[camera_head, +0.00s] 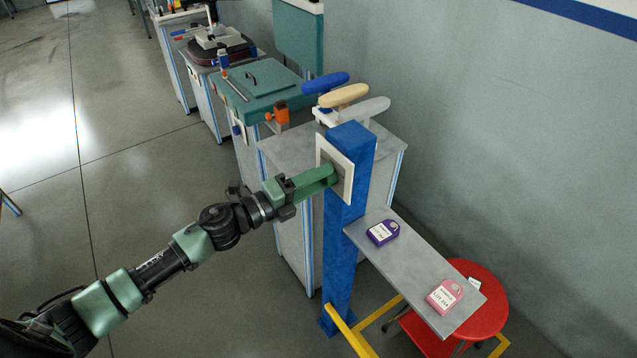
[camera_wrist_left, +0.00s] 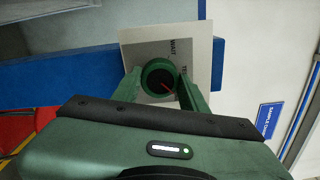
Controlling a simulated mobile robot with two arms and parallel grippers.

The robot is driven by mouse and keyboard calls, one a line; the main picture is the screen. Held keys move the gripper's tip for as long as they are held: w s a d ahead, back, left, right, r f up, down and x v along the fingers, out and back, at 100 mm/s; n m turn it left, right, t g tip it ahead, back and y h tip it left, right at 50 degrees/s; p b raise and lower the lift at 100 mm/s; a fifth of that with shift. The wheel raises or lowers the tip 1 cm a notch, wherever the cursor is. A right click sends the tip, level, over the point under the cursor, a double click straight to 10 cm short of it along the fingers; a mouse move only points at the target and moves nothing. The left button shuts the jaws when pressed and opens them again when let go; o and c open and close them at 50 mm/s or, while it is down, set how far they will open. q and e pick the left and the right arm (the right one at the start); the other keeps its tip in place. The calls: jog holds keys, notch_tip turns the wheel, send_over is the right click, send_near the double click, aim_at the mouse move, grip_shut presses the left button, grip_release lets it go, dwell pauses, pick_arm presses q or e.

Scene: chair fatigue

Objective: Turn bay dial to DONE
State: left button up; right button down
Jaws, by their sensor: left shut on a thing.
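The plate reads WAIT, with other lettering partly hidden. In the head view the plate (camera_head: 347,164) is on the blue post (camera_head: 342,230), and the knob is hidden behind my gripper. My left gripper (camera_head: 331,175) reaches the plate from the left. In the left wrist view its two green fingers (camera_wrist_left: 158,88) stand on either side of the knob, shut on it. My right gripper is not in view.
A red stool (camera_head: 490,318) and yellow floor frame (camera_head: 350,335) are below. Grey cabinets stand behind the post. Floor at left is clear.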

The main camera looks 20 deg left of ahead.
pick_arm(q)
jog(key=shift+f+m+b, duration=0.1)
jog(key=shift+m+b, duration=0.3)
jog(key=shift+m, duration=0.6)
jog(key=o, duration=1.4)
jog(key=b+v, duration=0.2)
jog(key=v, duration=0.5)
jog(key=shift+s+a, duration=0.25)
jog(key=shift+s, duration=0.1)
